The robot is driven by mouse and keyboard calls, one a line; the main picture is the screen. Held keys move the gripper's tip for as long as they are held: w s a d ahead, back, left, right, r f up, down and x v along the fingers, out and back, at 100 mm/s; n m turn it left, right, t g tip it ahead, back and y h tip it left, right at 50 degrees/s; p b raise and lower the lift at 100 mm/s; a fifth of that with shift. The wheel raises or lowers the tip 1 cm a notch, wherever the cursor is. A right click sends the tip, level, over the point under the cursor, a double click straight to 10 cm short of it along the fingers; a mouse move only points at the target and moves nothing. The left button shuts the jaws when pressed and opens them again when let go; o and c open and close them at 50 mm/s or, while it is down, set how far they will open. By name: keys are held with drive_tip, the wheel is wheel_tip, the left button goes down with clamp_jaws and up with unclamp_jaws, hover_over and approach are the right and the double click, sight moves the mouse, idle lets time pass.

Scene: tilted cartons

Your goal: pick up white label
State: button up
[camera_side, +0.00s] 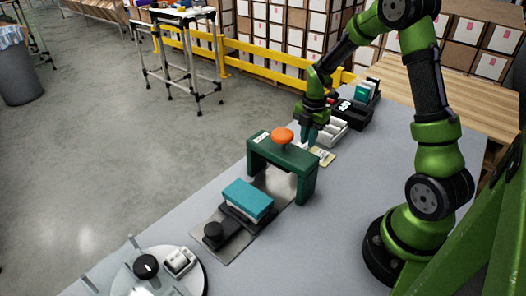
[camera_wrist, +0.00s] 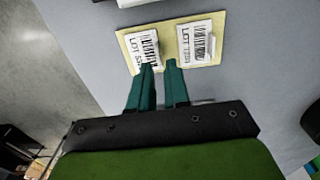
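Two white labels with black barcodes and "LOT" print lie side by side on a pale yellow card. In the wrist view they are the left label (camera_wrist: 141,46) and the right label (camera_wrist: 196,42); the card (camera_wrist: 170,30) also shows in the side view (camera_side: 327,158). Each label seems to have a small raised white tab at its right edge. My gripper (camera_wrist: 158,67) points down with its teal fingertips at the lower right corner of the left label, a narrow gap between them. The tips partly hide that label's tab. In the side view my gripper (camera_side: 308,142) is over the card.
A green press frame with an orange knob (camera_side: 282,136) stands close to my gripper. A teal-topped block (camera_side: 247,198) sits on the metal plate in front. Black holders with white items (camera_side: 332,132) are behind. The grey table right of the card is clear.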

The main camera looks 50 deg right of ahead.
wheel_tip(320, 180, down, 2)
drive_tip(key=shift+f, duration=0.25)
clamp_jaws()
